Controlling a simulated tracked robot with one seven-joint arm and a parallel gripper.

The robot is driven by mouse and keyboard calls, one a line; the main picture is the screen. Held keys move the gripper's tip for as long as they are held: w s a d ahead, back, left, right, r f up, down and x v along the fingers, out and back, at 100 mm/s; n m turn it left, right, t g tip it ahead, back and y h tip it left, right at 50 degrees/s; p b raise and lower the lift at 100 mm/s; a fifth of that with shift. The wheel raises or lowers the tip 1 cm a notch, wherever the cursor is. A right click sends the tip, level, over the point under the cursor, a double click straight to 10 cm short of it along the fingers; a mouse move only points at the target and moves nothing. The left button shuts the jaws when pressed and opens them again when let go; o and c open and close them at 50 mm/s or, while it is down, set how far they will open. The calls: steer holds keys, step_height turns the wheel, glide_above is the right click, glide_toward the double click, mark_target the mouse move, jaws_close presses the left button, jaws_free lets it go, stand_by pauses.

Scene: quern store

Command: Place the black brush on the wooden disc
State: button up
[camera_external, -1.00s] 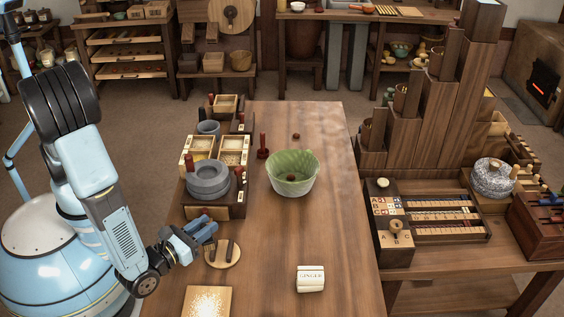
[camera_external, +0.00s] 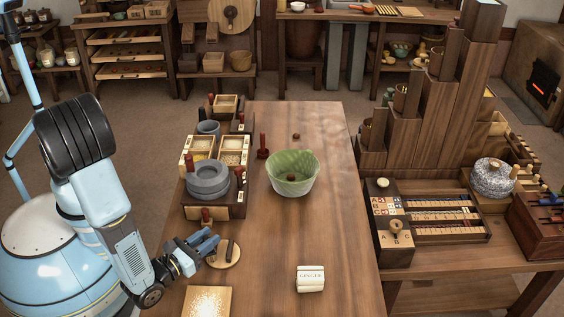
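The black brush (camera_external: 229,250) is a small dark piece standing on the round, pale wooden disc (camera_external: 232,261) near the left edge of the table. My gripper (camera_external: 212,243) is just left of the brush, low over the disc's left side. Its two blue-grey fingers look parted, with nothing visible between them. The fingers hide the left part of the disc. I cannot tell from this view whether a finger touches the brush.
A pale board with white powder (camera_external: 207,302) lies in front of the disc. Grey stone rings (camera_external: 208,180) sit on a wooden box behind. The table's middle is clear.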

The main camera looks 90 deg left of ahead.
steer(key=o, duration=0.4)
steer(key=v, duration=1.2)
steer(key=a+r+n+g+h, duration=0.4)
steer(key=a+r+n+g, duration=0.8)
steer(key=a+r+n, duration=0.4)
steer(key=s+a+r+n+t+h, duration=0.3)
steer(key=s+a+r+n+h, duration=0.1)
steer(key=r, duration=0.4)
steer(key=s+a+r+n+t+h, duration=0.3)
steer(key=s+a+r+n+h, duration=0.1)
steer(key=r, duration=0.5)
steer(key=shift+s+r+n+h, duration=0.2)
steer(key=shift+s+n+h, duration=0.7)
steer(key=shift+n, duration=0.2)
steer(key=shift+a, duration=0.1)
